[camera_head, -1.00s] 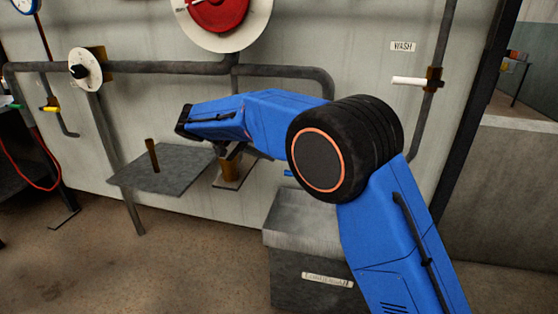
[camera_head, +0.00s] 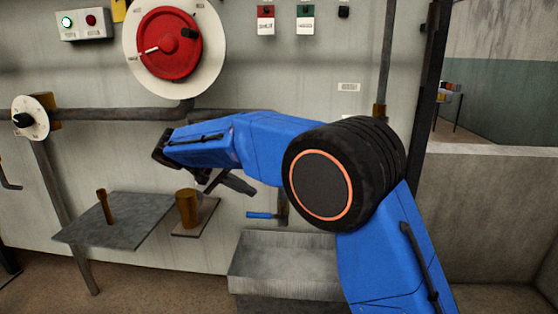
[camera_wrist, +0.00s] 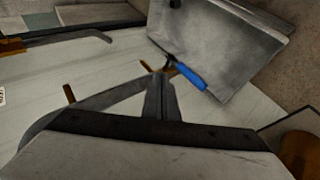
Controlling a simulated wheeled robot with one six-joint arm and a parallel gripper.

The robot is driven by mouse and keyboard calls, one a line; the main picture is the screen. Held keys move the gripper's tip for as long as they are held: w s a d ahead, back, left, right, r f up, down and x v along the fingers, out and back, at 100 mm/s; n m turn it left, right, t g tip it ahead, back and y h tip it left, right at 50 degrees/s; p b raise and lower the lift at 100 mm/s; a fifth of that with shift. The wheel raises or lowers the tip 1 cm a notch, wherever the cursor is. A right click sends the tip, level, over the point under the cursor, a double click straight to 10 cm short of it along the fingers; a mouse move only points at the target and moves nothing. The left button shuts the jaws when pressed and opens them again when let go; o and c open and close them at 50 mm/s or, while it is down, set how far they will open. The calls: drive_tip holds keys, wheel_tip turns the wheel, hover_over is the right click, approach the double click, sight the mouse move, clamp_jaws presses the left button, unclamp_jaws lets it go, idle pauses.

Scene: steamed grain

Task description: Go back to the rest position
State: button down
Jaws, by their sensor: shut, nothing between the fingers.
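My gripper (camera_head: 238,184) hangs under the end of my blue arm, in front of the wall. It is shut and empty. In the wrist view its joined fingers (camera_wrist: 159,92) point toward a blue-handled valve (camera_wrist: 187,73), apart from it as far as I can tell. In the head view the blue handle (camera_head: 259,215) is below and right of the gripper. A brown cup (camera_head: 188,208) stands upright on a small plate (camera_head: 200,228), left of and below the gripper. My arm is bent at its large black joint.
A metal trough (camera_head: 285,255) stands below the gripper. A grey shelf (camera_head: 130,235) with a brown upright peg (camera_head: 104,206) is at left. A red wheel (camera_head: 160,58), a white dial (camera_head: 30,118) and pipes are on the wall. A low wall (camera_head: 500,200) is at right.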

drive_tip(key=s+d+r+g+y, duration=0.15)
drive_tip(key=s+d, duration=0.25)
drive_tip(key=d, duration=0.7)
drive_tip(key=s+d+r+y, duration=0.15)
drive_tip(key=s+d, duration=0.35)
drive_tip(key=d, duration=0.5)
drive_tip(key=s+d+r+g+y, duration=0.15)
drive_tip(key=s+d, duration=0.25)
drive_tip(key=d, duration=0.7)
drive_tip(key=s+d+f+m+t+y, duration=0.1)
drive_tip(key=s+d+f, duration=0.2)
drive_tip(key=s, duration=0.5)
drive_tip(key=s+d+f+t+y, duration=0.1)
drive_tip(key=s+d+f, duration=0.3)
drive_tip(key=s, duration=0.4)
drive_tip(key=s+d+f+m+t+y, duration=0.1)
drive_tip(key=s+d+f, duration=0.3)
drive_tip(key=s, duration=0.4)
drive_tip(key=shift+f+m+y, duration=0.3)
drive_tip(key=shift+f+y, duration=0.3)
drive_tip(key=shift+y, duration=0.05)
